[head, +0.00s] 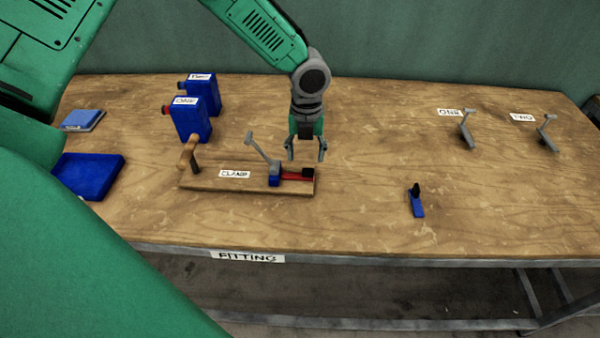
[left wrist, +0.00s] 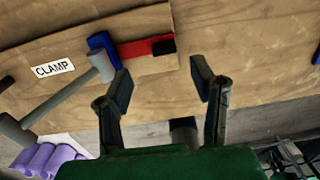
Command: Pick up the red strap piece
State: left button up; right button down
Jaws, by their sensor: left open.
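The red strap piece (head: 296,177) lies on the wooden clamp board (head: 225,183), between a blue clamp block (head: 274,174) and a black end piece (head: 308,173). In the left wrist view the red strap piece (left wrist: 135,48) shows beyond the fingertips, with the black end (left wrist: 163,46) at its right. My left gripper (head: 306,158) is open and empty, pointing down above the strap's right part. In the left wrist view its two fingers (left wrist: 163,82) are spread apart, with nothing between them. My right gripper is not in view.
A grey lever (head: 262,150) rises from the clamp block, close to my left gripper. Two blue boxes (head: 190,118) stand at the back left. A small blue piece with a black top (head: 416,203) stands at the right. The table's (head: 370,160) middle is clear.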

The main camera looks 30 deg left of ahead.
aim_at(309, 169)
pick_arm(q)
jog(key=shift+w+d+f, duration=0.15)
jog(key=shift+d+f, duration=0.1)
jog(key=shift+f, duration=0.3)
jog(key=shift+d+f, duration=0.3)
jog(key=shift+f, duration=0.05)
jog(key=f, duration=0.4)
jog(key=shift+w+a+f+p, duration=0.15)
jog(key=shift+a+f+p, duration=0.1)
jog(key=shift+a+p, duration=0.15)
jog(key=shift+a+f, duration=0.2)
jog(key=shift+a, duration=0.05)
jog(key=shift+d+r, duration=0.15)
jog(key=shift+d, duration=0.15)
jog(key=c, duration=1)
jog(key=shift+d, duration=0.2)
jog(key=shift+r, duration=0.15)
